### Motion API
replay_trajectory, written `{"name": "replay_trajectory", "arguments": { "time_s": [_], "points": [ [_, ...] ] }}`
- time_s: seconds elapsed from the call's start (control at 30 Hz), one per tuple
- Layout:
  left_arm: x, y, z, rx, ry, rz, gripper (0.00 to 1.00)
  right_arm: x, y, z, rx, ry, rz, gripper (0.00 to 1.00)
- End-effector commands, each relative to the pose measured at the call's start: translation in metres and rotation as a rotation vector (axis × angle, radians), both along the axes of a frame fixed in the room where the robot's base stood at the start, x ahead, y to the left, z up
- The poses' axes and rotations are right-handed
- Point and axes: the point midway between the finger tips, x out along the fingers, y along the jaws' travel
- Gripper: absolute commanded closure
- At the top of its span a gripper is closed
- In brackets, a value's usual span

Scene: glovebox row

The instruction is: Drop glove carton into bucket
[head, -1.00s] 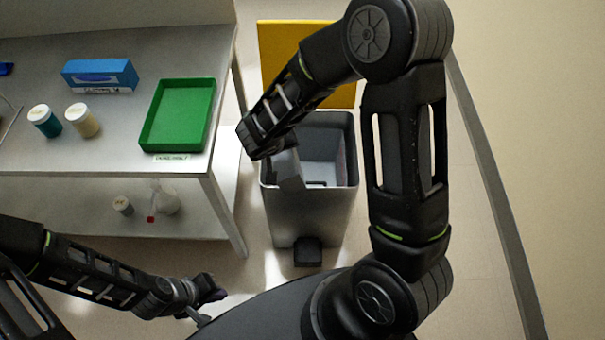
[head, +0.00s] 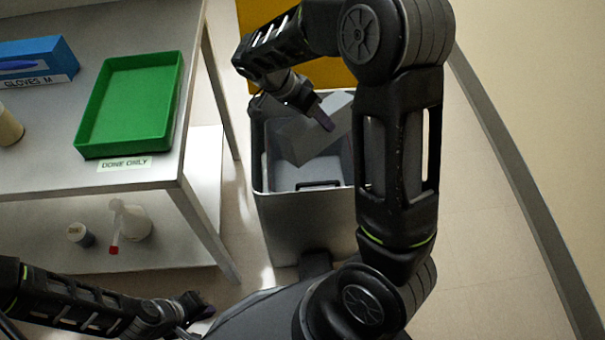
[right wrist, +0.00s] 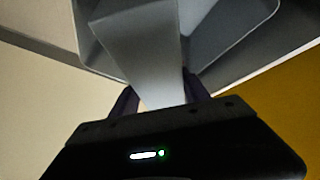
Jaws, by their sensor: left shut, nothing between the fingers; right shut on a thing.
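I cannot tell how far the carton dips below the rim. My right gripper (head: 318,112) is shut on the carton's upper part. In the right wrist view the carton (right wrist: 143,50) sits between the fingers of the right gripper (right wrist: 160,95), with the bucket's inside (right wrist: 220,35) beyond. My left gripper (head: 196,308) is shut and empty, low at the front.
A bench on the left bears a green tray (head: 88,140), a blue box marked GLOVES M (head: 38,62) and a jar (head: 8,128). A label reading DONE ONLY (head: 125,164) is on its edge. Floor right of the bucket is clear.

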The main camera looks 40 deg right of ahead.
Motion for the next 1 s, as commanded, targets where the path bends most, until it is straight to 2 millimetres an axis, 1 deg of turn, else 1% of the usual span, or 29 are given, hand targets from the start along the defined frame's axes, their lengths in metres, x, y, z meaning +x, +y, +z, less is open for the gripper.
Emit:
{"name": "replay_trajectory", "arguments": {
  "time_s": [0.27, 0.47, 0.73, 0.83, 1.0],
  "points": [
    [0.0, 0.0, -0.001, 0.0, 0.0, 0.0, 1.0, 0.0, 0.0, -0.003, 0.0, 0.0, 0.003, 0.99],
    [0.0, 0.0, -0.011, 0.0, 0.0, 0.001, 1.0, 0.0, 0.0, -0.019, 0.0, 0.001, 0.005, 0.99],
    [0.001, 0.0, -0.027, 0.001, 0.0, 0.003, 1.0, 0.0, 0.0, -0.05, 0.0, 0.001, 0.005, 0.99],
    [0.002, 0.002, -0.031, 0.002, -0.003, 0.006, 1.0, 0.0, 0.0, -0.056, 0.0, 0.001, 0.005, 0.99],
    [0.003, 0.002, -0.032, 0.004, -0.004, 0.008, 1.0, 0.0, 0.0, -0.06, -0.001, 0.0, 0.006, 0.99]
  ]
}}
